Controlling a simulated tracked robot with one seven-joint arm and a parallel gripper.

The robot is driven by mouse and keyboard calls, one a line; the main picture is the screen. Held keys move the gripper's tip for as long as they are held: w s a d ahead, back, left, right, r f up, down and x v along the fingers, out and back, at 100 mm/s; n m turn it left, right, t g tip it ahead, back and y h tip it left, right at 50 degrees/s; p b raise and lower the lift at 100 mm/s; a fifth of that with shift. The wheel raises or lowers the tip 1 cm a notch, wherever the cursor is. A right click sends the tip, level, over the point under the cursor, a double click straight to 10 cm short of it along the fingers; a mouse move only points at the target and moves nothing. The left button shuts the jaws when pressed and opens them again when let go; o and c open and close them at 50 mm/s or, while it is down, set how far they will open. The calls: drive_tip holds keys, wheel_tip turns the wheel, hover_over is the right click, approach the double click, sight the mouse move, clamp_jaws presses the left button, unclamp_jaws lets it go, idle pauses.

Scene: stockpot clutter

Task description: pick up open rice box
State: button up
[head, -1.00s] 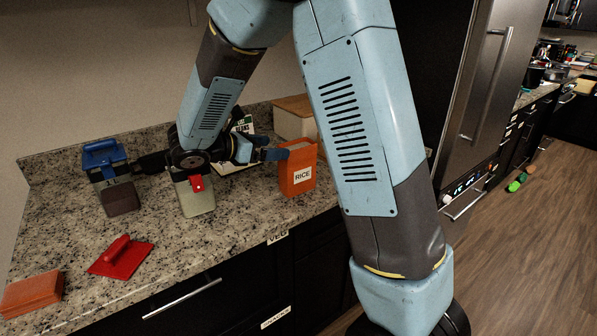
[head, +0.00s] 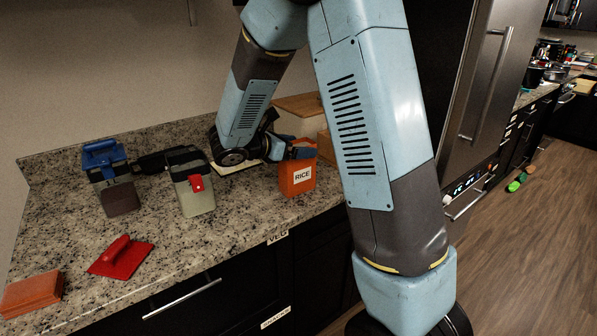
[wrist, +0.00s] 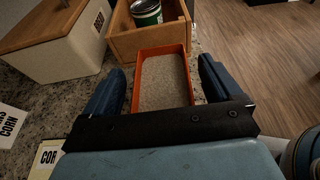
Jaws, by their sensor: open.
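The open rice box (head: 298,179) is orange with a white RICE label and stands upright on the granite counter near its front edge. In the wrist view the open rice box (wrist: 163,51) shows from above, filled with pale grains. My gripper (head: 297,149) is at the top of the box in the head view. In the wrist view my gripper (wrist: 165,80) is open, with one blue finger on each side of the box. A small gap shows between each finger and the box walls.
A wooden crate (wrist: 147,42) holding a green can (wrist: 146,12) stands just beyond the box. A cream bin with wooden lid (wrist: 60,50) is left of it. A lidded container (head: 194,186), a blue-topped container (head: 116,190) and a red scraper (head: 121,257) are further left.

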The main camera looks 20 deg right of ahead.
clamp_jaws()
idle(0.8)
